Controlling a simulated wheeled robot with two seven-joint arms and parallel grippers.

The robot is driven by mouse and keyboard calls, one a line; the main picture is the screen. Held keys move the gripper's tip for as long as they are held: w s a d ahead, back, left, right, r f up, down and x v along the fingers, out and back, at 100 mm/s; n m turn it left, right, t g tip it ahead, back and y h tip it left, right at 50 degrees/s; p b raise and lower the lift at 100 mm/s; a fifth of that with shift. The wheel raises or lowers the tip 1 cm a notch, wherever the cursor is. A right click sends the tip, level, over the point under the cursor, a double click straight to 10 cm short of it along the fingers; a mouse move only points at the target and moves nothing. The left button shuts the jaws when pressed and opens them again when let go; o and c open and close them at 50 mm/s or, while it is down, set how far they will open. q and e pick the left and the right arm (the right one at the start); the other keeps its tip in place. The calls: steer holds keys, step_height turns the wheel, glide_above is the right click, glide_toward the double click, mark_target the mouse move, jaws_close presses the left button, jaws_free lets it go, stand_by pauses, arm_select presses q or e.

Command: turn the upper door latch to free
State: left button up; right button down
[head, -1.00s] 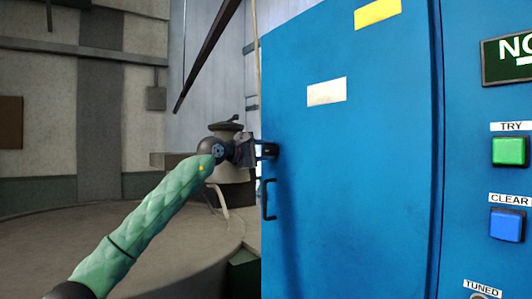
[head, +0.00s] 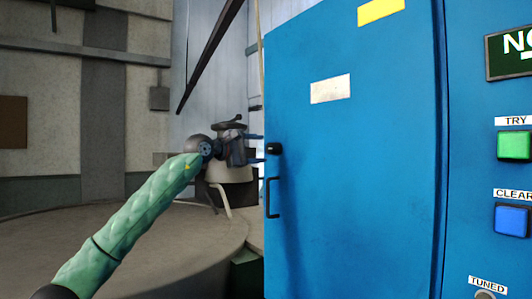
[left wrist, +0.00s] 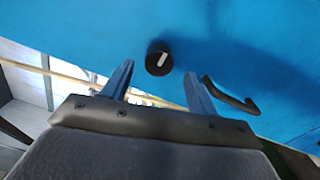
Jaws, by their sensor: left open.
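The door latch is a small round black knob (head: 274,148) on the left edge of the blue door (head: 350,190). In the left wrist view the knob (left wrist: 158,58) shows a white mark slanting across its face. My left gripper (head: 263,151) is open and empty, just left of the knob and apart from it. In the left wrist view its fingers (left wrist: 160,83) stand on either side below the knob, with clear space between. I cannot tell from the mark which setting the latch has. My right gripper is not in view.
A black bar handle (head: 272,198) sits on the door just below the knob, and also shows in the left wrist view (left wrist: 230,97). Green (head: 514,145) and blue (head: 511,220) buttons are on the panel at right. A round grey platform (head: 190,232) lies behind my left arm.

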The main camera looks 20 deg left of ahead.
arm_select(q)
steer(key=shift+v, duration=1.45)
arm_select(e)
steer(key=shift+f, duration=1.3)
